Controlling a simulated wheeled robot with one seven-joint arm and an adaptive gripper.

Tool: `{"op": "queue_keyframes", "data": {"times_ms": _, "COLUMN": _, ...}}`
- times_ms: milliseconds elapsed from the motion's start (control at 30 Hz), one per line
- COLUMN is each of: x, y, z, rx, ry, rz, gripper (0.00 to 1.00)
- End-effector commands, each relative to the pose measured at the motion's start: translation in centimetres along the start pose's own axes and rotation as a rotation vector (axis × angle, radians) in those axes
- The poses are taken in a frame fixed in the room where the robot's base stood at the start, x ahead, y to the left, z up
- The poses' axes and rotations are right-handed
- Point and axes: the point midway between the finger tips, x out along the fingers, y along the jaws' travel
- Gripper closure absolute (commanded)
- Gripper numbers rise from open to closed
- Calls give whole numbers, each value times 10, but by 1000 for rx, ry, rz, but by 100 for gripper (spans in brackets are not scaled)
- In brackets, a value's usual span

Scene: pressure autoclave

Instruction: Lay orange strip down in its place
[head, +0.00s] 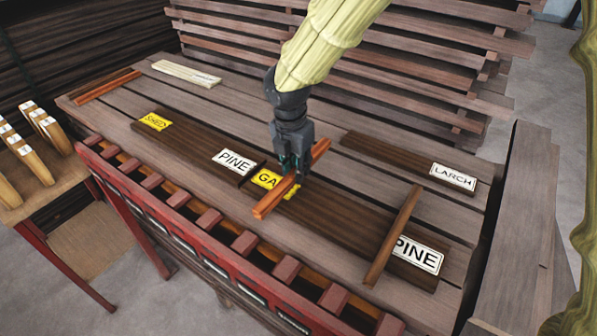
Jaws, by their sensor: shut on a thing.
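My gripper (291,170) points down over the middle of the plank table (225,100), shut on an orange strip (267,205). The strip lies slantwise across the picture, its near end low left and its far end (321,149) up right of the fingers. It covers part of a yellow label (266,179) reading "GA". Whether the strip touches the dark boards below it, I cannot tell. Another orange strip (107,86) lies at the table's far left. A browner strip (393,235) lies across the dark boards at the right.
Dark boards bear labels "SHED" (155,121), "PINE" (234,161), "LARCH" (453,177) and a second "PINE" (417,254). A pale board (186,73) lies at the back. Stacked planks (440,65) rise behind; a red slotted rail (200,222) runs along the front.

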Motion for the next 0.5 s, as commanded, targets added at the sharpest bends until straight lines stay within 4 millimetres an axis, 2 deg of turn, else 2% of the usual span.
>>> {"op": "queue_keyframes", "data": {"times_ms": 167, "x": 2, "y": 2, "z": 14, "rx": 3, "ry": -1, "rz": 0, "gripper": 100}}
{"op": "queue_keyframes", "data": {"times_ms": 400, "x": 34, "y": 1, "z": 8, "rx": -1, "ry": 0, "rz": -2, "gripper": 100}}
{"op": "queue_keyframes", "data": {"times_ms": 500, "x": 37, "y": 2, "z": 8, "rx": 0, "ry": -1, "rz": 0, "gripper": 100}}
